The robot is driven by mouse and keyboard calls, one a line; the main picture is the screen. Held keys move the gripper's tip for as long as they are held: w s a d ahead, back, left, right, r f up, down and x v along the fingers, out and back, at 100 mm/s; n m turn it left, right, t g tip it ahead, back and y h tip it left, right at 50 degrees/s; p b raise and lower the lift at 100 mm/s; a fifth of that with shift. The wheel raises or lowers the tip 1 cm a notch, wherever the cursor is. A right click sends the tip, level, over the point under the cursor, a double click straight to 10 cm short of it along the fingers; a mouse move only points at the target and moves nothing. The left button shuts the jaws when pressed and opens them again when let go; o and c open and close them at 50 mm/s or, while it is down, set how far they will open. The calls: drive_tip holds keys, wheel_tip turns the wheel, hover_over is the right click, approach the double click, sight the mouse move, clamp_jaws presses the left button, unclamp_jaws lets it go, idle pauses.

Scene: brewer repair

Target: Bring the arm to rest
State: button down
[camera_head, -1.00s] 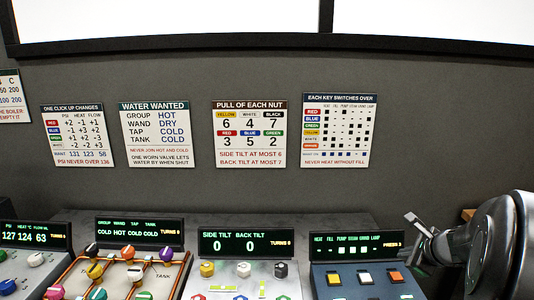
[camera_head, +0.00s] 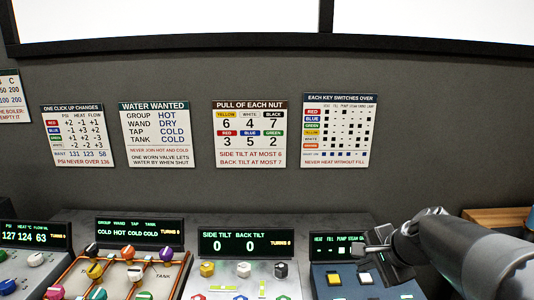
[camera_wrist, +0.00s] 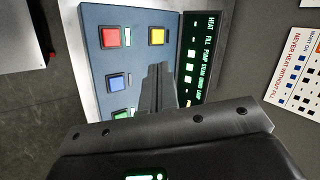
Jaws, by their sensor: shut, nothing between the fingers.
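My gripper (camera_head: 362,250) is at the right of the head view, in front of the display of the blue key panel (camera_head: 322,285). In the wrist view its fingers (camera_wrist: 158,85) are together and empty, over the blue panel beside its display (camera_wrist: 193,60). They appear above the panel; I cannot tell whether they touch it. Red (camera_wrist: 110,37), yellow (camera_wrist: 157,36) and blue (camera_wrist: 116,82) keys show in the wrist view, with a green key partly hidden. My arm covers the panel's right side in the head view.
A panel with a tilt display (camera_head: 245,243) stands left of the blue panel. Farther left are a panel with coloured knobs (camera_head: 140,232) and a panel with a PSI display (camera_head: 35,236). Several signs hang on the grey wall (camera_head: 200,190). A wooden surface (camera_head: 500,216) shows at right.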

drive_tip(key=s+a+n+h, duration=0.1)
drive_tip(key=s+a+n, duration=0.2)
drive_tip(key=s+n, duration=0.4)
drive_tip(key=s+a+n+g+h, duration=0.1)
drive_tip(key=s+a+n+h, duration=0.1)
drive_tip(key=s+n, duration=0.4)
drive_tip(key=s+a, duration=0.1)
drive_tip(key=s, duration=0.2)
drive_tip(key=shift+a+n, duration=0.4)
drive_tip(key=c, duration=2.1)
unclamp_jaws()
drive_tip(key=shift+s+r, duration=0.1)
